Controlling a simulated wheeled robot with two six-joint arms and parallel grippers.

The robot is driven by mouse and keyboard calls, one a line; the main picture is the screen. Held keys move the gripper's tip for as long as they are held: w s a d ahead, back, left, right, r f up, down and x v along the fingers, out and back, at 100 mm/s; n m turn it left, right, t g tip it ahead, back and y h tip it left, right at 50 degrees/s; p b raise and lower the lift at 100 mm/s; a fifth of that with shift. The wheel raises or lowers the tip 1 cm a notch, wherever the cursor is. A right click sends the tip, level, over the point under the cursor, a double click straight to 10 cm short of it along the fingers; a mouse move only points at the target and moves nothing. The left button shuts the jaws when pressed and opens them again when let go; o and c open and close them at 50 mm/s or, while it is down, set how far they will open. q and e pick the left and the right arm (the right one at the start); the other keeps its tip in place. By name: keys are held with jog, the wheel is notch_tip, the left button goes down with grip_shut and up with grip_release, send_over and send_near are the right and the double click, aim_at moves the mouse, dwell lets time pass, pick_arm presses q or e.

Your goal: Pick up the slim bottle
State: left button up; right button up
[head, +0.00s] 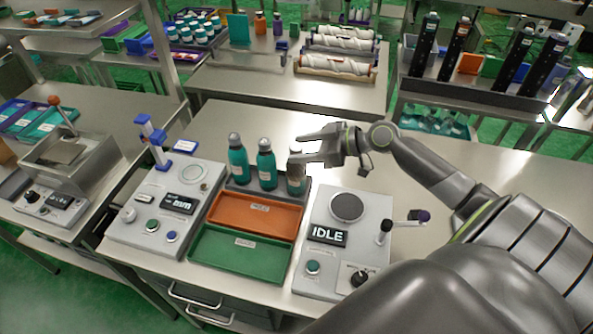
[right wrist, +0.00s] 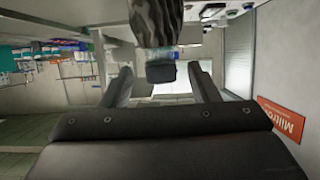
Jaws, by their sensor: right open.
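The grey-brown bottle (head: 296,182) stands upright at the right end of a row of three in the black tray; I take it as the slim bottle. My right gripper (head: 300,149) is open, pointing left, with its fingers at the height of this bottle's cap. In the right wrist view the patterned bottle (right wrist: 157,22) and its dark cap (right wrist: 161,72) show ahead, between the lines of the two open fingers. Contact cannot be told. Two teal bottles (head: 239,164) (head: 266,170) stand to the left. My left gripper is not in view.
An orange tray (head: 255,215) and a green tray (head: 240,252) lie in front of the bottles. A panel with an IDLE display (head: 328,234) is right of them, another panel (head: 182,203) left.

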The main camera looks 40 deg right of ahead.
jog(key=p+x, duration=0.1)
jog(key=x, duration=0.1)
jog(key=shift+w+a+f, duration=0.1)
jog(key=shift+w+a, duration=0.15)
jog(key=shift+a, duration=0.05)
jog(key=shift+w+a+f+p, duration=0.3)
jog(key=shift+w+p, duration=0.05)
grip_shut()
